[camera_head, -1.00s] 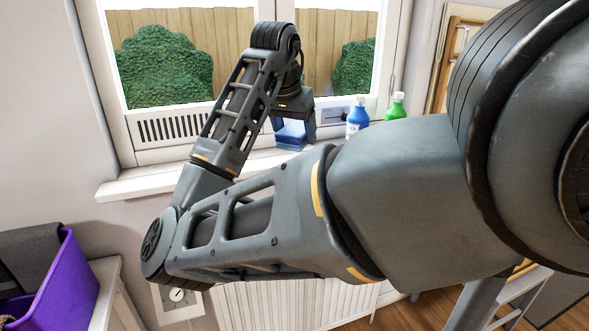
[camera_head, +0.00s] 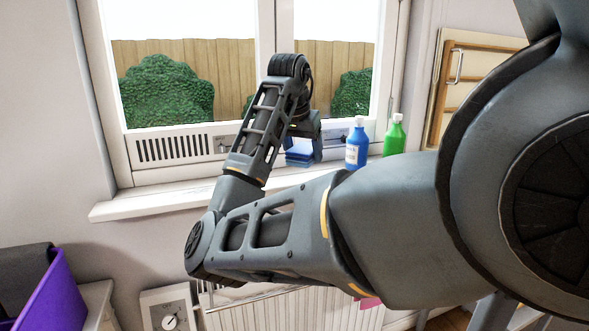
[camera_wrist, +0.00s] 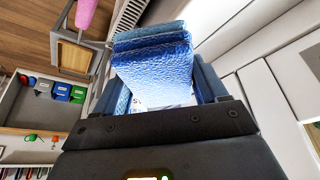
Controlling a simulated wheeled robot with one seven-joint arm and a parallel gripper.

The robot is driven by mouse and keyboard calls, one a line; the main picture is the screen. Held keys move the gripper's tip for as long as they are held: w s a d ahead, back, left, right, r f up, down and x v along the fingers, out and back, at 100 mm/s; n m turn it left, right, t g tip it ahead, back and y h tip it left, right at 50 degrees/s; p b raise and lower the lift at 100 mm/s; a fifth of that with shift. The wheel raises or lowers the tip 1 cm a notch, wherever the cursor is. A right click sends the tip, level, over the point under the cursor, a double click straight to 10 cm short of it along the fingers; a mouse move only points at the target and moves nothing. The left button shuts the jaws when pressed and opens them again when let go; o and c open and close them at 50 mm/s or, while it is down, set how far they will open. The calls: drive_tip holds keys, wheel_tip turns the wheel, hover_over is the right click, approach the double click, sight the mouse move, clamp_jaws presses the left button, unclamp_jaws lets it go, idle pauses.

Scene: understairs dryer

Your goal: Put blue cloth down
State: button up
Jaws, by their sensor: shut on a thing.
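The blue cloth (camera_head: 298,154) is a folded, layered bundle at the window sill, left of a blue bottle. My gripper (camera_head: 303,146) points down and is shut on the cloth. In the wrist view the textured blue cloth (camera_wrist: 155,70) sits between the two fingers of my gripper (camera_wrist: 157,82). The cloth's lower edge is in front of or on the white sill (camera_head: 150,205); I cannot tell whether it touches. My own arm hides part of the sill.
The blue bottle (camera_head: 356,145) and a green bottle (camera_head: 394,136) stand on the sill close to the right of the cloth. The sill to the left is clear. The window is behind, a radiator (camera_head: 265,318) below. A purple bin (camera_head: 50,300) is at lower left.

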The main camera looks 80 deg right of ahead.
hover_over(296, 177)
drive_tip(key=a, duration=0.2)
drive_tip(key=shift+w+x, duration=0.25)
drive_tip(key=shift+x, duration=0.85)
drive_tip(key=shift+f, duration=2.05)
drive_tip(key=shift+d+f, duration=0.15)
drive_tip(key=shift+f, duration=0.35)
drive_tip(key=shift+f, duration=0.25)
